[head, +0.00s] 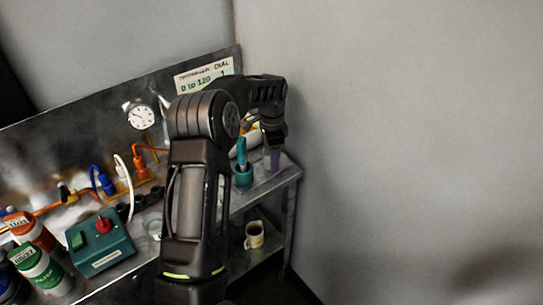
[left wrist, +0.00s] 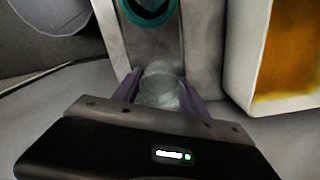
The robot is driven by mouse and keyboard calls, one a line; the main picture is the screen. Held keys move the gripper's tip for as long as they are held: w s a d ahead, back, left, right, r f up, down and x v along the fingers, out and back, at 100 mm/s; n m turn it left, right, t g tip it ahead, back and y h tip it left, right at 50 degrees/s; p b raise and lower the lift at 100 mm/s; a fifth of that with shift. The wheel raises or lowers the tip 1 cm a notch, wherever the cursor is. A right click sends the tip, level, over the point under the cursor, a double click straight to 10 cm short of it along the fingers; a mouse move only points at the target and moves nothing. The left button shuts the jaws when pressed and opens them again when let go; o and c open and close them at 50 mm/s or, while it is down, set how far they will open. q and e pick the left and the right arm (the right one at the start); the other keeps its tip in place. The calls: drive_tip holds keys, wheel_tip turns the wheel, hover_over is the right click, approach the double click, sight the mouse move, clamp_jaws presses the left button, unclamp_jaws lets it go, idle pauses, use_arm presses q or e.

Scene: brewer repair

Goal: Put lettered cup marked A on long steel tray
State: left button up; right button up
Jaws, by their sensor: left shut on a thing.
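My left gripper (head: 274,158) is over the right end of the bench, its purple fingers pointing down. In the left wrist view the fingers (left wrist: 160,92) are shut on a clear, greenish glass-like cup (left wrist: 160,82). No letter can be read on it, so I cannot tell whether it is cup A. In the head view the held cup is not distinguishable. A steel strip (left wrist: 200,40), which looks like the long steel tray, lies beyond the cup. I cannot tell whether the cup touches it. My right gripper is not in view.
A teal holder (head: 243,178) stands close left of the gripper. A white container with amber contents (left wrist: 285,45) is at the right in the wrist view. A teal switch box (head: 100,245), bottles and hoses crowd the left bench. A mug (head: 254,235) sits on the lower shelf.

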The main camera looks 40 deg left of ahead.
use_arm(q)
drive_tip(key=shift+f, duration=0.35)
drive_tip(key=shift+s+f+b, duration=0.1)
drive_tip(key=shift+b, duration=0.25)
drive_tip(key=o, duration=1.2)
drive_tip(key=shift+s+d, duration=0.1)
drive_tip(key=shift+o, duration=1.1)
drive_tip(key=shift+r+p, duration=0.45)
drive_tip(key=shift+w+r+b, duration=0.25)
drive_tip(key=shift+r+b, duration=0.05)
wheel_tip(320, 180, up, 12)
drive_tip(key=b, duration=0.1)
drive_tip(key=shift+f, duration=0.25)
